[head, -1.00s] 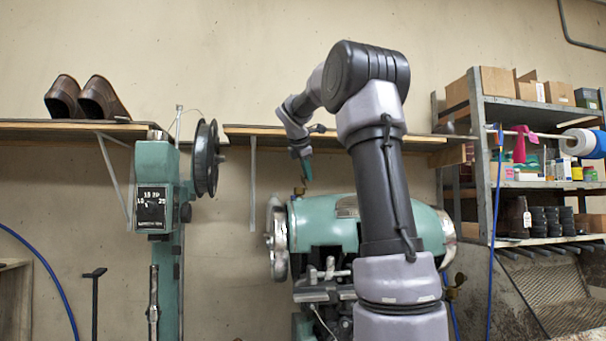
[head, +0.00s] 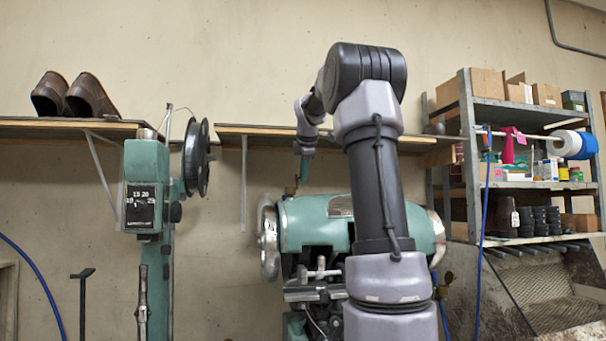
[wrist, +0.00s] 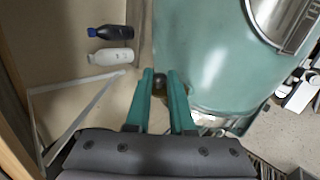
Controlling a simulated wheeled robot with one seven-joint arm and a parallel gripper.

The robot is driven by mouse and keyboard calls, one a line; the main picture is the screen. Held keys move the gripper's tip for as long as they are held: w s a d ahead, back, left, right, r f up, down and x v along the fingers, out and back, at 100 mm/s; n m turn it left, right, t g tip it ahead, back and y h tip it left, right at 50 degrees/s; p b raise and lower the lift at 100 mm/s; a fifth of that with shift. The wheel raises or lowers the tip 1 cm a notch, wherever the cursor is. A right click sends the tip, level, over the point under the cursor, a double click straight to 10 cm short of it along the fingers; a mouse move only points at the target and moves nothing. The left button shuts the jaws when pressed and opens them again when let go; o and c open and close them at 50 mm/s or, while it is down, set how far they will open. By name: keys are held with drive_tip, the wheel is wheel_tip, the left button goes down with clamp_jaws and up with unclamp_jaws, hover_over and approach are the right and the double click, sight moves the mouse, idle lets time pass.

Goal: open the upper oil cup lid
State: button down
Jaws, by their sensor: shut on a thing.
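The upper oil cup (head: 290,191) is a small brass fitting on top of the green machine body (head: 312,232), near its left end. In the head view my gripper (head: 304,178) points down just above and right of it, partly behind my arm. In the wrist view the teal fingers (wrist: 160,78) are close together, with a small dark brass piece (wrist: 160,88) between their tips, beside the green housing. The fingers are shut on this piece, which looks like the oil cup lid. The fingers hide much of it, so its lid angle cannot be told.
A silver handwheel (head: 268,238) is at the machine's left end. A wooden wall shelf (head: 240,130) runs behind, with brown shoes (head: 72,97) farther left. A green post with a black reel (head: 197,157) stands left. A loaded metal rack (head: 470,150) stands right.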

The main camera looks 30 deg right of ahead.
drive_tip(key=c, duration=0.8)
unclamp_jaws()
drive_tip(key=shift+s, duration=0.1)
drive_tip(key=v, duration=1)
drive_tip(key=shift+s+a+r, duration=0.15)
drive_tip(key=shift+s+r, duration=0.05)
drive_tip(key=shift+r, duration=0.05)
